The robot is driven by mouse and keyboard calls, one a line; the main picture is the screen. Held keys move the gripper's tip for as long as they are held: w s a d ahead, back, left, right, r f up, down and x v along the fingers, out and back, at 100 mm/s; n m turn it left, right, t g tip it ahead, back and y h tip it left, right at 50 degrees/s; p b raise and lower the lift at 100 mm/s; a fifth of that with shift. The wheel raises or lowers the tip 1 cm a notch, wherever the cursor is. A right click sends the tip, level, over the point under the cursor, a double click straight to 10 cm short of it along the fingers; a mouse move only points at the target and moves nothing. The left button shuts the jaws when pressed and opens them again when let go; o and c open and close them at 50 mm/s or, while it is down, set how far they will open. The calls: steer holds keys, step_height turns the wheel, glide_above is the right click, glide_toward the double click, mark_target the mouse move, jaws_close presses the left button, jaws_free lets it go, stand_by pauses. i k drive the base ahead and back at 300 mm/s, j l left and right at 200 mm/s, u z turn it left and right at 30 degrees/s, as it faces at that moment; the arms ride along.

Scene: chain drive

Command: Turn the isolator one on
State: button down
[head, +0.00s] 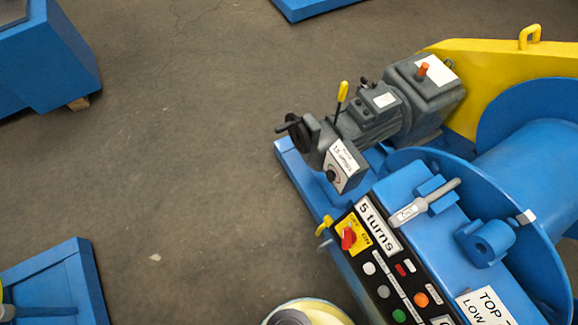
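The isolator is a red rotary switch (348,238) on a yellow plate (363,238). It sits at the upper left corner of a black control panel (388,262) on the blue chain drive machine. Its handle is small in the head view, and I cannot tell its exact position. My gripper is not in view. Nothing I can see touches the switch.
Several buttons and a "5 turns" label (378,222) are beside the switch. A grey motor (370,115) with a yellow-tipped lever (342,92) stands behind. Blue blocks are at left (45,60) and lower left (70,285). Open concrete floor (170,170) lies between.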

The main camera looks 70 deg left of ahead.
mark_target(349, 236)
steer(key=k+u, duration=0.15)
steer(key=u, duration=1.7)
steer(key=k+j, duration=0.2)
steer(key=j, duration=0.15)
steer(key=k+j, duration=0.15)
steer(key=j, duration=0.2)
steer(key=k+j+u, duration=0.1)
steer(key=j, duration=0.25)
steer(key=k+j, duration=0.25)
steer(key=j, duration=0.15)
steer(key=k+j, duration=0.15)
steer(key=j, duration=0.2)
